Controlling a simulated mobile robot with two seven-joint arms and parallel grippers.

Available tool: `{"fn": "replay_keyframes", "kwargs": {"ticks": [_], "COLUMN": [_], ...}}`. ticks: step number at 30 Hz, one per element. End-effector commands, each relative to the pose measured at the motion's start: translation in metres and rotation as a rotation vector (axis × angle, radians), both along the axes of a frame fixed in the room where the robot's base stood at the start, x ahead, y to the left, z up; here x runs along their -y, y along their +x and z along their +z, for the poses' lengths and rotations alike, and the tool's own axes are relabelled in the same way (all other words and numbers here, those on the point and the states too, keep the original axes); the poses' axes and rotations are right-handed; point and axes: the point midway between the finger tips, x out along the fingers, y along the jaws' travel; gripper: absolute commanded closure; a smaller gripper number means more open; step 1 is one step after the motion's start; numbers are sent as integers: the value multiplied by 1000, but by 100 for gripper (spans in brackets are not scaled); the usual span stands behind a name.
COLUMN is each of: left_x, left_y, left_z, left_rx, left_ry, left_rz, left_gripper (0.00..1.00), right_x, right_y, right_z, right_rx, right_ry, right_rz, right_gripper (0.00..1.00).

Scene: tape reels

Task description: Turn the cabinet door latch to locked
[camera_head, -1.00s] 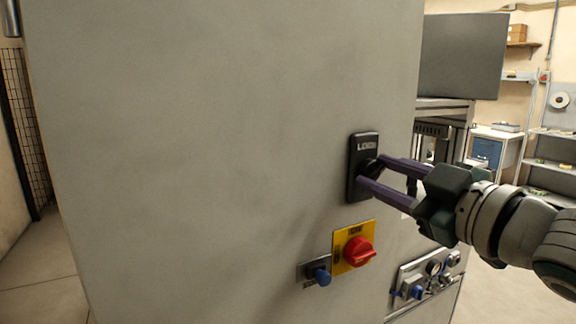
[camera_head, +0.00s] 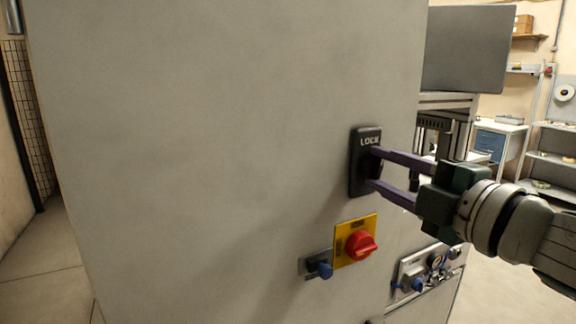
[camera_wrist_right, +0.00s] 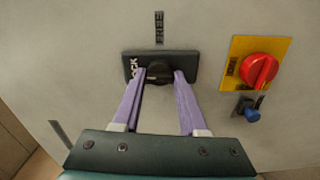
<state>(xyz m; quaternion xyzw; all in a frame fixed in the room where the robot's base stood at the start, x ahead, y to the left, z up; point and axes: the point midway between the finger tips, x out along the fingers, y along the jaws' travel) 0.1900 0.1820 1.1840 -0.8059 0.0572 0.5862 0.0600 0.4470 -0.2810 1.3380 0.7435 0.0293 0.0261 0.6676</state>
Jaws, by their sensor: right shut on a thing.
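The latch is a dark upright plate marked LOCK (camera_head: 361,186) on the grey cabinet door (camera_head: 220,140). Its round black knob (camera_wrist_right: 159,73) shows between my fingers in the right wrist view. In the head view the fingers largely hide the knob. My right gripper (camera_head: 372,167) is shut on the knob, with one purple finger above it and one below in the head view. I cannot read the knob's exact angle. My left gripper is not in view.
A red rotary switch on a yellow plate (camera_head: 342,255) and a blue knob (camera_head: 323,270) sit just below the latch. A gauge panel (camera_head: 408,270) is at lower right. A dark monitor-like panel (camera_head: 465,48) and shelves stand behind. Open floor lies at left.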

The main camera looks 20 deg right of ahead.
Motion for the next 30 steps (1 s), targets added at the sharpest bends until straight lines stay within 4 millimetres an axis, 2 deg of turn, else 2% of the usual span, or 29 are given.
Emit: {"fn": "replay_keyframes", "kwargs": {"ticks": [9,24,25,30], "left_x": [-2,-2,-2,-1], "left_y": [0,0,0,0], "left_z": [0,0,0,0], "left_rx": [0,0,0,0], "left_ry": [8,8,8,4], "left_rz": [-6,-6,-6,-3], "left_gripper": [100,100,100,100], "right_x": [0,0,0,0], "right_y": [0,0,0,0], "right_z": [0,0,0,0], "right_rx": [9,11,11,11], "right_ry": [-107,-124,-124,-123], "right_rz": [1,1,1,1], "right_gripper": [100,100,57,38]}}
